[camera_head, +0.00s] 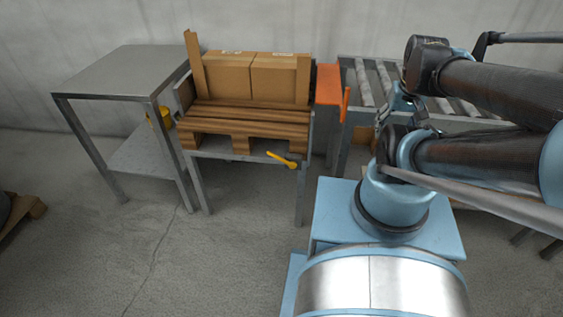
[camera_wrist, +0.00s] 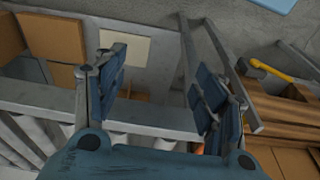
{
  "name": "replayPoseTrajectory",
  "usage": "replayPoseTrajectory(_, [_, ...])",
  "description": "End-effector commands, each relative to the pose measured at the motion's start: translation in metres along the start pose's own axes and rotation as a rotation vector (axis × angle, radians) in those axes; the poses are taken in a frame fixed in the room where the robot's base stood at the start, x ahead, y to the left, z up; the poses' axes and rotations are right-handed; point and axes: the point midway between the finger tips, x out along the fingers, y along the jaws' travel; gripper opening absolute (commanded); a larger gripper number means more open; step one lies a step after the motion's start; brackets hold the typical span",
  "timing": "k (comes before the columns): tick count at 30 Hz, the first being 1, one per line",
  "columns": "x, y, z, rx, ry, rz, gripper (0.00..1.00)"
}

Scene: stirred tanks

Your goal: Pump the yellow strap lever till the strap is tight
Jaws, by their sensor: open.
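The yellow strap lever (camera_head: 281,159) sticks out at the front edge of the pallet stand, near its right corner, sloping slightly down to the right. It also shows at the right of the wrist view (camera_wrist: 272,70), with a grey part at its end. No strap can be made out. Two brown boxes (camera_head: 252,77) stand on the wooden pallet (camera_head: 240,112). My gripper (camera_wrist: 158,65) is open and empty in the wrist view, with its fingers wide apart. It is away from the lever, over on the conveyor side; in the head view my arm partly hides it.
A roller conveyor (camera_head: 364,84) stands right of the pallet stand, with an orange panel (camera_head: 329,84) between them. A steel table (camera_head: 118,72) stands at the left, with a yellow item (camera_head: 164,117) by its right side. The floor in front of the stand is clear.

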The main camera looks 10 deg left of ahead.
Motion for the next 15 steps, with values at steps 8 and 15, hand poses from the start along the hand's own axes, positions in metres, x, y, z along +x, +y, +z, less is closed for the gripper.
replayPoseTrajectory(8, [0.0, 0.0, 0.0, 0.0, 0.0, 0.0, 0.44])
replayPoseTrajectory(15, [0.0, 0.0, 0.0, 0.0, 0.0, 0.0, 0.0])
